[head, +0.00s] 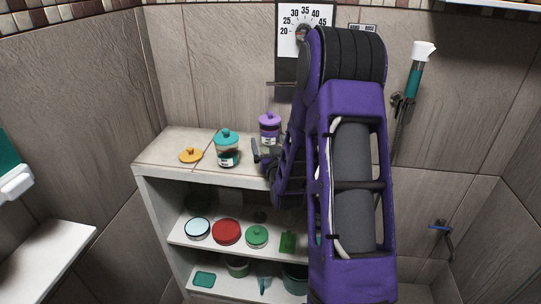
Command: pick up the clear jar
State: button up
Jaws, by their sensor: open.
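Two jars stand upright on the top of the white shelf unit. One jar with a teal lid (227,150) has a see-through body and a dark label. The other jar with a purple lid (269,131) stands to its right and a little farther back, also partly see-through. I cannot tell which one is meant as the clear jar. My gripper (258,153) is open, at the right of the teal-lidded jar and in front of the purple-lidded jar, partly covering its lower part. My fingers are small and dark here, and contact with either jar cannot be told.
An orange lid (190,155) lies left of the jars on the shelf top (160,160). Lower shelves hold a red round container (227,232), a green-lidded one (256,236) and other items. A dial chart (290,40) hangs behind. My arm hides the shelf's right side.

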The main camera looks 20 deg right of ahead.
jog(key=c, duration=1.4)
